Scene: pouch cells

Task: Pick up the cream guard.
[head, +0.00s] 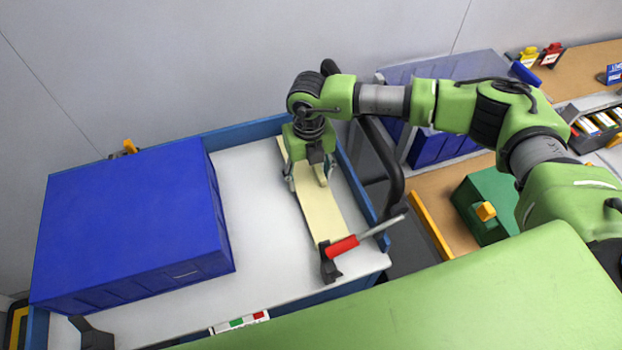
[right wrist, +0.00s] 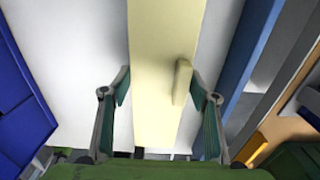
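The cream guard (head: 322,215) is a long, flat cream strip lying on the white top of a cart. A small raised cream rib (right wrist: 182,82) stands on it near its right edge. My right gripper (head: 307,180) points down over the strip's far part. In the right wrist view its two fingers (right wrist: 160,98) are apart, one on each side of the strip, with nothing clamped between them. The left finger looks close to the strip's edge; I cannot tell if it touches. My left gripper is not in view.
A red-handled clamp (head: 342,247) with a black base stands at the strip's near end. A large blue box (head: 130,225) fills the cart's left side. The white top (head: 255,190) between box and strip is clear. Blue rims (head: 355,190) edge the cart. A green case (head: 485,208) stands right.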

